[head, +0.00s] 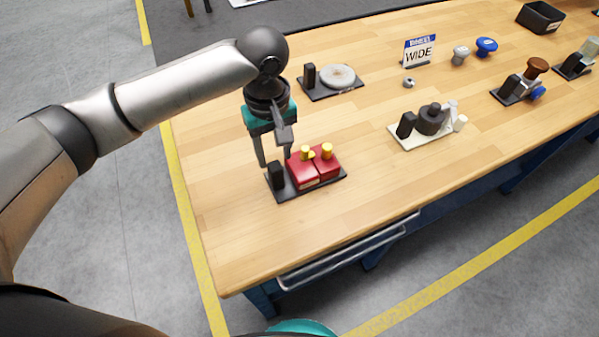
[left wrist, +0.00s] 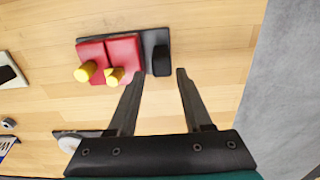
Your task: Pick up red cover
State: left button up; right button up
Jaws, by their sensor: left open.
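The red cover (head: 314,168) is two red blocks side by side with yellow knobs on top. It sits on a dark base plate (head: 318,187) near the left end of the table, beside a black upright block (head: 276,176). My left gripper (head: 275,163) is open and points down just behind and left of the red cover, apart from it. In the left wrist view the red cover (left wrist: 108,52) lies up and left of the open fingers (left wrist: 158,72), and the black block (left wrist: 161,61) is close beyond the fingertips. Nothing is between the fingers. My right gripper is not in view.
A plate with a grey disc (head: 338,76) stands behind my left gripper. A pale plate with dark and white parts (head: 432,122) is to the right. A "WIDE" sign (head: 419,51), knobs and a black bin (head: 540,17) are farther back. The table front is clear.

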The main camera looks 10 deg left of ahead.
aim_at(275, 165)
pick_arm(q)
jog(key=f, duration=0.2)
jog(key=f+b, duration=0.1)
jog(key=f, duration=0.2)
jog(key=shift+s+f, duration=0.25)
jog(key=shift+f, duration=0.1)
grip_shut()
jog(key=shift+r, duration=0.15)
dwell(1.0)
